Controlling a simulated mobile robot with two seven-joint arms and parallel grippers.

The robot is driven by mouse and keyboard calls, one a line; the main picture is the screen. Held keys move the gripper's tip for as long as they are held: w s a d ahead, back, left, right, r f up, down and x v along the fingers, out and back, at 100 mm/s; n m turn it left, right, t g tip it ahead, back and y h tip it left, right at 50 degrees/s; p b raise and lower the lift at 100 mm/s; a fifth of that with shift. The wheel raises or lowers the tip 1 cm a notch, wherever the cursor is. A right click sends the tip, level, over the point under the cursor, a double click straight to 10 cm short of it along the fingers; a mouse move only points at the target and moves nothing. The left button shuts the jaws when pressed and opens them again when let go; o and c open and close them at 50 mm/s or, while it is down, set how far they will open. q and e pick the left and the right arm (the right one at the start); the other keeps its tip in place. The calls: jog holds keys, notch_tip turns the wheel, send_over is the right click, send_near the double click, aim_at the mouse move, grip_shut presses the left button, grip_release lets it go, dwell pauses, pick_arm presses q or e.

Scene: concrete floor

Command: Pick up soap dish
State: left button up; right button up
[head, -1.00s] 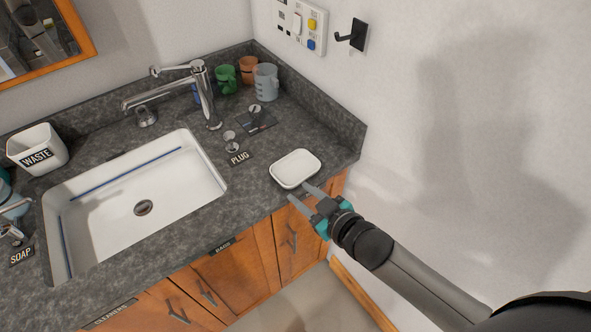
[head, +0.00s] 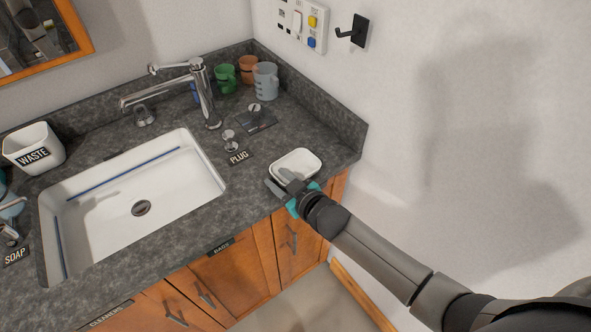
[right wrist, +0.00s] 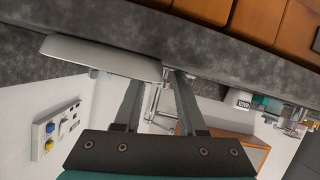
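The soap dish (head: 299,159) is a shallow white dish with rounded corners, lying on the grey counter near its right front corner. My right gripper (head: 279,181) reaches it from the front right. One finger shows over the dish's near left part and the other lies outside its rim. In the right wrist view the dish (right wrist: 95,54) is seen edge-on at upper left, and the two gripper fingers (right wrist: 158,78) are spread apart near its right end. Contact with the rim cannot be told. My left gripper is not in view.
A white sink (head: 140,187) with a chrome faucet (head: 205,95) is left of the dish. Green, orange and grey cups (head: 265,80) stand at the back corner. The wall (head: 440,130) is close on the right.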

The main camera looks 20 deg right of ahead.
grip_shut()
dwell(0.3)
jog(key=shift+s+f, duration=0.1)
jog(key=shift+f, duration=0.05)
dwell(1.0)
